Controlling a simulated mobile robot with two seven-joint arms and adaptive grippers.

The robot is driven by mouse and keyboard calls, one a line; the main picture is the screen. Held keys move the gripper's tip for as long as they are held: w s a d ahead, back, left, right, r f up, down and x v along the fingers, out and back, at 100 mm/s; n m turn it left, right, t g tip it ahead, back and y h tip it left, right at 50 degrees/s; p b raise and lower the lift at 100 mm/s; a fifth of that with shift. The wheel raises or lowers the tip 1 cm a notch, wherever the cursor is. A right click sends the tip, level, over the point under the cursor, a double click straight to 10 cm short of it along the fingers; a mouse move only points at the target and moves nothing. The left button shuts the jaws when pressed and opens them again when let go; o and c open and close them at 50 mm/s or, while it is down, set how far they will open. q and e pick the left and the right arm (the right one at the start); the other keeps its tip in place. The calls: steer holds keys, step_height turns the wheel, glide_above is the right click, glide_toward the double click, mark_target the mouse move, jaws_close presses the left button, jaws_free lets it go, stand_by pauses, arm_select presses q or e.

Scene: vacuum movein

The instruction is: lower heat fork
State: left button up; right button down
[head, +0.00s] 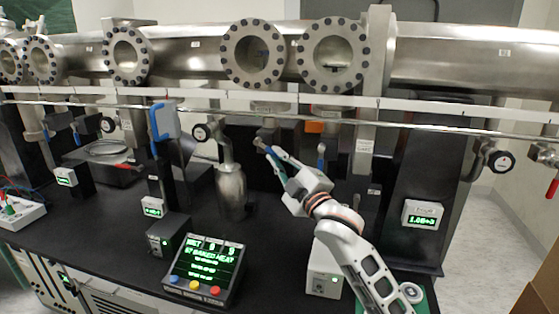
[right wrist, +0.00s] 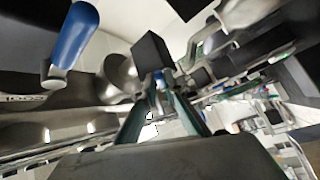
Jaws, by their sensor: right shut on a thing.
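My right gripper (head: 268,149) reaches up from the right to the fittings under the long steel tube. It is shut on a small handle (right wrist: 158,79) below a dark block (right wrist: 152,52). This may be the heat fork's handle, but the fingers hide most of it and I cannot see the fork itself clearly. In the right wrist view the gripper's fingers (right wrist: 156,92) come together at this handle. My left gripper is in neither view.
A control box (head: 205,268) with lit text sits on the black bench. A thin rail (head: 440,126) crosses above.

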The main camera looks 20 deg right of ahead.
steer(key=shift+w+a+f+m+t+b, duration=0.2)
steer(key=shift+f+m+t+b, duration=0.35)
steer(key=shift+m+b, duration=0.2)
steer(key=c, duration=2.1)
jaws_free()
steer(key=shift+s, duration=0.1)
steer(key=shift+r, duration=0.1)
